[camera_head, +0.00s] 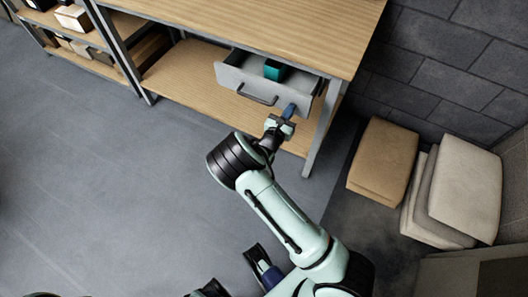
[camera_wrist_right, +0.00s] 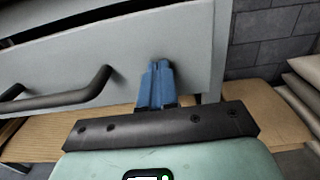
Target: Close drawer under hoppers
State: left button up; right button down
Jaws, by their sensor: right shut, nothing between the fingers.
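The grey drawer (camera_head: 232,78) hangs under the wooden table top and stands pulled out, its inside showing from above. A dark bar handle (camera_head: 257,95) is on its front; the handle also shows in the right wrist view (camera_wrist_right: 70,98). My right gripper (camera_head: 290,110) is shut and empty, its blue fingertips at the right part of the drawer front, right of the handle. In the right wrist view the fingertips (camera_wrist_right: 158,68) are against or very close to the front panel (camera_wrist_right: 190,50); contact is unclear. A black and blue part at the bottom looks like my left gripper (camera_head: 266,271); its jaws are unclear.
A teal box (camera_head: 274,70) lies in the drawer. The bench (camera_head: 290,25) has a lower wooden shelf (camera_head: 195,78) and a grey leg (camera_head: 322,130) right of my gripper. Stacked sacks (camera_head: 385,160) stand by the wall at right. The floor at left is clear.

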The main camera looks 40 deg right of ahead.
aim_at(302, 90)
jog(key=b+x, duration=0.1)
jog(key=x, duration=0.9)
jog(key=shift+w+d, duration=0.1)
jog(key=shift+d, duration=0.15)
jog(key=shift+w+d, duration=0.1)
jog(key=shift+d, duration=0.05)
pick_arm(q)
jog(key=shift+w+a+f, duration=0.15)
jog(key=shift+f, duration=0.35)
pick_arm(e)
jog(key=shift+d+r, duration=0.1)
jog(key=shift+r, duration=0.2)
